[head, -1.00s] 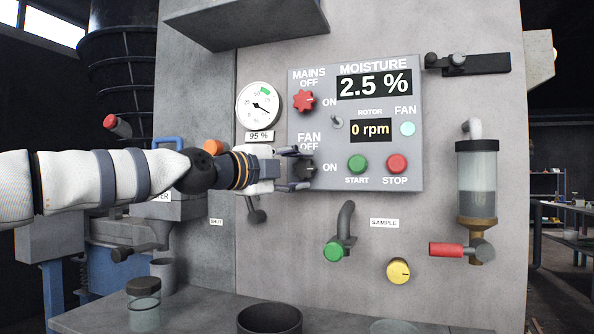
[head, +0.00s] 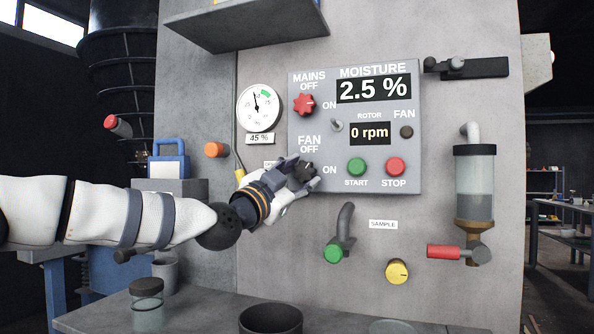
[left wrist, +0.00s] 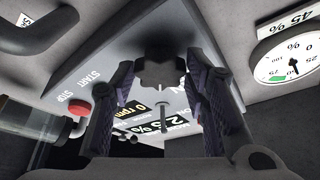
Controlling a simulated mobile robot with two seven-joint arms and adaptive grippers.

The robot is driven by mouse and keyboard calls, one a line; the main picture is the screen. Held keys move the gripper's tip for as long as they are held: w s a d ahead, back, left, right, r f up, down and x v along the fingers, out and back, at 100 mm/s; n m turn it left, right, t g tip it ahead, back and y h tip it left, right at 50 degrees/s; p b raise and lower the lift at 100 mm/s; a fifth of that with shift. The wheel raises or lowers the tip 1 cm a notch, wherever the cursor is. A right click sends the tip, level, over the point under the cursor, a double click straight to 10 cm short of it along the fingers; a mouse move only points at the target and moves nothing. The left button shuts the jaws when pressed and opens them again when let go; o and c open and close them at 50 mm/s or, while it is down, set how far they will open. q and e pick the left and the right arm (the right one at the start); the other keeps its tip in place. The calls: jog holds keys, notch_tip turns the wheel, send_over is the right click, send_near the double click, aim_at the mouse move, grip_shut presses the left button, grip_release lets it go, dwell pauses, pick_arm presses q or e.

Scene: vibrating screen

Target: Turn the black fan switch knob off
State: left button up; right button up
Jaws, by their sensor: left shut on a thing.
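The black fan knob (head: 306,171) is on the lower left of the grey control panel (head: 330,98), below the words FAN OFF and left of ON. My left gripper (head: 300,173) is shut on the knob, with its fingers on either side of it. In the left wrist view the dark knob (left wrist: 163,70) sits between the fingertips of the gripper (left wrist: 163,85). The fan lamp (head: 407,132) at the panel's right is dark. The dial gauge (head: 259,107) beside the panel has a label reading 45 %. My right gripper is out of view.
An orange knob (head: 215,150) stands out left of the panel. A grey shelf (head: 245,25) overhangs above.

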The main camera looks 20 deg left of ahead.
pick_arm(q)
jog(key=n, duration=0.1)
jog(key=n+t+y, duration=0.1)
jog(key=n, duration=0.1)
jog(key=n+y+p, duration=0.1)
jog(key=n, duration=0.1)
jog(key=shift+s+d+r, duration=0.15)
jog(key=shift+r, duration=0.15)
jog(key=shift+f+n+t+y+p, duration=0.1)
jog(key=shift+n+t+y+p, duration=0.15)
jog(key=shift+n+y, duration=0.8)
jog(key=shift+f+n+t+y+p, duration=0.15)
jog(key=shift+n+y+p, duration=0.3)
jog(key=shift+n, duration=1.1)
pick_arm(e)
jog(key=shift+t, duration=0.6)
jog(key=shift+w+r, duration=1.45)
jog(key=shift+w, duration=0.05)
pick_arm(q)
jog(key=shift+d+n, duration=0.1)
jog(key=shift+n, duration=0.2)
jog(key=o, duration=1.1)
jog(key=shift+f, duration=0.1)
jog(key=v, duration=1.1)
jog(key=shift+s+f, duration=0.1)
jog(key=shift+s, duration=0.25)
